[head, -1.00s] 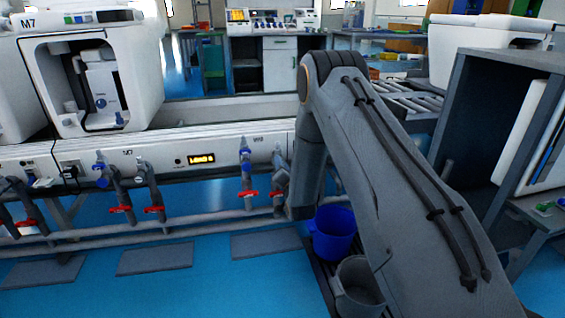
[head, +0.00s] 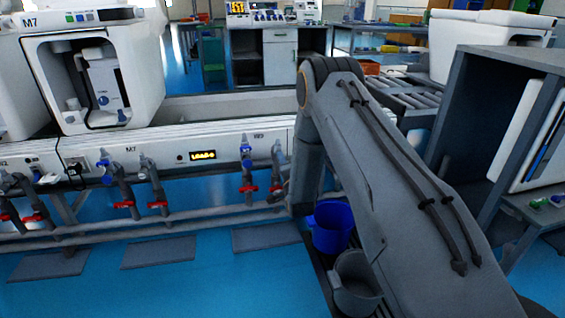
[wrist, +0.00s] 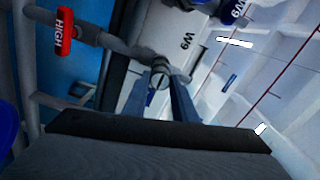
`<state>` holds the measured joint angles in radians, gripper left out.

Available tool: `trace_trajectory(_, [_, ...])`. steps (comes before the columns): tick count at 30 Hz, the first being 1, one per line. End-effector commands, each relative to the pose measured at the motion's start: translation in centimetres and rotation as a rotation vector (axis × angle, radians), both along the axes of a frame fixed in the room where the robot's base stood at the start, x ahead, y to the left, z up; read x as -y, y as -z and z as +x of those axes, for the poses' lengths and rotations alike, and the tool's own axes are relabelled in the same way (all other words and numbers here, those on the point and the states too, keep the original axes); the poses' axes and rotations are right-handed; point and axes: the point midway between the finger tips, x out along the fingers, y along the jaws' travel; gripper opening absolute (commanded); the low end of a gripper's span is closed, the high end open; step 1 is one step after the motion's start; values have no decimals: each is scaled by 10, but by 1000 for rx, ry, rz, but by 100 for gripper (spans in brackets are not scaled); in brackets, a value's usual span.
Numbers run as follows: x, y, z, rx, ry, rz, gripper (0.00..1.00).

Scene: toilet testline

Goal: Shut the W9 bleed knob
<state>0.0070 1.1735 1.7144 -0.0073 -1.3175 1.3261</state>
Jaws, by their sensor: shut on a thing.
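In the wrist view, my gripper (wrist: 172,88) is shut on a small round grey knob with a slot across its face, the bleed knob (wrist: 160,80). It sits on pipework beside a white panel marked W9 (wrist: 187,41). In the head view, the W9 station (head: 258,135) is on the front of the white bench, just left of my arm. My arm hides my gripper and the knob there. I cannot tell from the slot how far the knob is turned.
Red-handled taps (head: 249,188) line the bench front. A blue bucket (head: 331,228) and a grey bucket (head: 357,284) stand beside my arm.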

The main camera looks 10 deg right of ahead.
Motion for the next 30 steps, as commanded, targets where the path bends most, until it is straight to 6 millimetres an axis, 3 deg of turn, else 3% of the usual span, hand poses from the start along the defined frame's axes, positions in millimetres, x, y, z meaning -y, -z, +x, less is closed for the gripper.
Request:
trace_trajectory(9, [1, 2, -1, -3, 1, 1, 2])
trace_trajectory(10, [1, 2, -1, -4, 1, 1, 27])
trace_trajectory(13, [0, 1, -1, -3, 1, 1, 43])
trace_trajectory(23, [0, 0, -2, -1, 0, 0, 44])
trace_trajectory(30, [0, 0, -34, -4, 1, 0, 44])
